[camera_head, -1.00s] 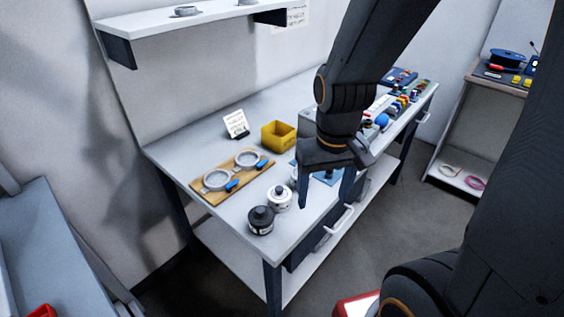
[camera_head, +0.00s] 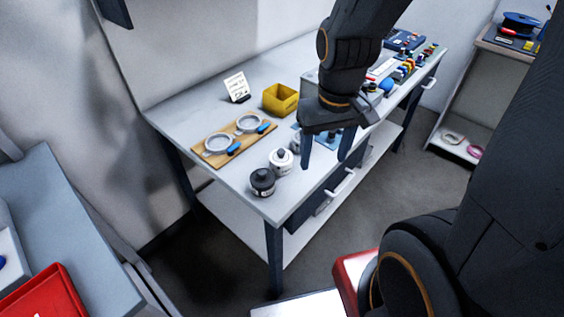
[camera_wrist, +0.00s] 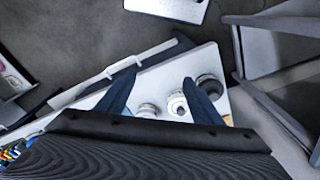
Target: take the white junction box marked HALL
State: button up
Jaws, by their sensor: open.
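A round white junction box (camera_head: 281,161) stands on the grey workbench (camera_head: 207,110) near its front edge. Its marking is too small to read. A black round box (camera_head: 262,182) stands beside it, closer to the corner. A third pale round box is partly hidden behind my gripper's left finger. My gripper (camera_head: 324,163) is open and empty, pointing down, to the right of the white box. In the wrist view, the white box (camera_wrist: 177,104) shows between my fingers, close to the right one. The third box (camera_wrist: 147,110) is left of it and the black one (camera_wrist: 208,87) right.
A wooden board (camera_head: 212,160) with two grey rings and blue parts lies behind the boxes. A yellow bin (camera_head: 281,98) and a note card (camera_head: 237,87) stand further back. A drawer handle (camera_head: 340,183) juts from the bench front. A red tray (camera_head: 45,297) is at lower left.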

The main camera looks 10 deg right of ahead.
aim_at(282, 151)
jog(key=w+a+n+b, duration=0.1)
jog(key=w+n, duration=0.2)
jog(key=n, duration=0.1)
jog(key=w+a+f+n+y+b, duration=0.1)
jog(key=w+a+n+b, duration=0.1)
jog(key=n, duration=0.3)
jog(key=w+a+f+n+b, duration=0.1)
jog(key=w+a+n, duration=0.1)
jog(key=w+n, duration=0.2)
jog(key=shift+w+n+y+b, duration=0.3)
jog(key=shift+w+n, duration=0.05)
jog(key=shift+n, duration=0.05)
jog(key=shift+w+a+n+g, duration=0.3)
jog(key=shift+w+n, duration=0.15)
jog(key=shift+n, duration=0.35)
jog(key=shift+w+a+f+p, duration=0.15)
jog(key=shift+a+f, duration=0.15)
jog(key=shift+f, duration=0.95)
jog(key=shift+s+a+f+p, duration=0.1)
jog(key=shift+a+f, duration=0.15)
jog(key=shift+f, duration=1)
jog(key=shift+w+a+f+p, duration=0.15)
jog(key=shift+a+f, duration=0.15)
jog(key=shift+f, duration=0.95)
jog(key=shift+s, duration=0.1)
jog(key=c, duration=0.9)
